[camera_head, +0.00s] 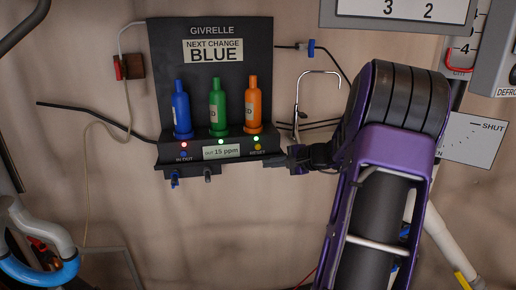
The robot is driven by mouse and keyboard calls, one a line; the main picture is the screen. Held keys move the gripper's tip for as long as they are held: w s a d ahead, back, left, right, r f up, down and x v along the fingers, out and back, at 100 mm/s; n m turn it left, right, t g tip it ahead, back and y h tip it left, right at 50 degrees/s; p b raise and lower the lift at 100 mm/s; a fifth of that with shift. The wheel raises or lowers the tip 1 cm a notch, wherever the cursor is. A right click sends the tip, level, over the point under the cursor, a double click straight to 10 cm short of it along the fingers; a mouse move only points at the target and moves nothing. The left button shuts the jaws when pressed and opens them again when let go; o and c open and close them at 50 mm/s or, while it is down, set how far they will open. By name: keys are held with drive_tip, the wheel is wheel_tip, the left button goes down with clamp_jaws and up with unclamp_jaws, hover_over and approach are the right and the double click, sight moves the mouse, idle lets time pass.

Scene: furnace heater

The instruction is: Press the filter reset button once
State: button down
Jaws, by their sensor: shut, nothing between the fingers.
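The dark GIVRELLE filter unit (160,60) is on the wall, with a sign (213,50) reading "NEXT CHANGE BLUE". A small yellow button (258,147) sits on its ledge above the word RESET, at the right end. A green light (256,139) shows just above the button. My gripper (280,161) is shut and empty, just right of and slightly below the RESET label. It points left, close to the ledge's right end. I cannot tell whether it touches the ledge.
Blue (181,112), green (217,106) and orange (254,106) cartridges stand above the ledge. A small display (221,152) reads 15 ppm. A red light (184,145) is above IN/OUT. Valves (174,180) hang below. A hooked metal pipe (298,100) is near my arm.

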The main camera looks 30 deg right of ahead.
sight(258, 147)
drive_tip(key=shift+w+d+p, duration=0.55)
drive_tip(key=shift+w, duration=0.75)
drive_tip(key=shift+w+d+p, duration=0.5)
drive_tip(key=shift+w+p, duration=0.1)
drive_tip(key=shift+w, duration=0.7)
drive_tip(key=shift+w+d+p, duration=0.55)
drive_tip(key=shift+w, duration=0.75)
drive_tip(key=shift+w, duration=0.15)
drive_tip(key=shift+w+d, duration=0.15)
drive_tip(key=shift+w, duration=0.1)
drive_tip(key=shift+w+d, duration=0.15)
drive_tip(key=shift+w, duration=0.25)
drive_tip(key=shift+s, duration=0.1)
drive_tip(key=shift+s+a+b, duration=0.3)
drive_tip(key=shift+s+b, duration=0.4)
drive_tip(key=shift+b, duration=0.1)
drive_tip(key=shift+s, duration=0.1)
